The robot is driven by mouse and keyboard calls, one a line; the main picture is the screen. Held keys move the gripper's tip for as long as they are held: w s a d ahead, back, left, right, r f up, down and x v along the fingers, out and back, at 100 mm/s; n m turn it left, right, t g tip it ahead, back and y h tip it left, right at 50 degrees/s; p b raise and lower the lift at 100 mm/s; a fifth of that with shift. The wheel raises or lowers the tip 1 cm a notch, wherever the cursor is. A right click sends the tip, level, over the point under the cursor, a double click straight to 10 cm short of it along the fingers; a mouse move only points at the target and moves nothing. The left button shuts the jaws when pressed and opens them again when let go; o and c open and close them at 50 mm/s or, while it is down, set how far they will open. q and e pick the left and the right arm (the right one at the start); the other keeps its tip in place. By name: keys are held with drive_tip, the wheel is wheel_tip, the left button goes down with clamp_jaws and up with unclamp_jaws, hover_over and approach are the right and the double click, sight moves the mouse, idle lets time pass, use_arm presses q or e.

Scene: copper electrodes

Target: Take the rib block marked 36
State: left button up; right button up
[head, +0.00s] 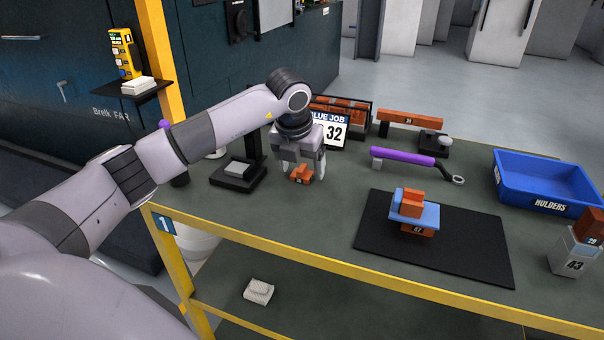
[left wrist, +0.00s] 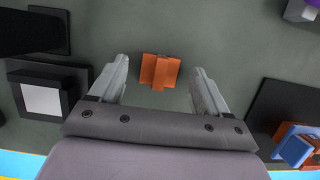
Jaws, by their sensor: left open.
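A small copper-orange rib block (head: 300,176) sits on the green-grey table, and a dark mark on its face is too small to read surely. My left gripper (head: 302,170) points down over it, with one finger on each side in the head view. The gripper is open and empty. In the left wrist view the block (left wrist: 160,72) lies between and beyond the two fingertips, with a gap on both sides. My right gripper is not in view.
A blue job sign (head: 334,132) stands behind the gripper, before a rack of copper parts. A black stand (head: 238,174) is at left, a purple-handled tool (head: 402,155) at right. A black mat (head: 450,255) holds a blue-and-copper assembly (head: 428,214). A blue holders bin (head: 548,185) is farther right.

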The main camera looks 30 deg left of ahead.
sight(301, 168)
use_arm(q)
drive_tip(key=shift+r, duration=0.1)
drive_tip(key=c, duration=1.3)
drive_tip(key=shift+r, duration=0.1)
wheel_tip(301, 168, up, 20)
drive_tip(key=shift+f+p, duration=0.1)
drive_tip(key=shift+p, duration=0.5)
drive_tip(key=o, duration=0.5)
drive_tip(key=c, duration=0.5)
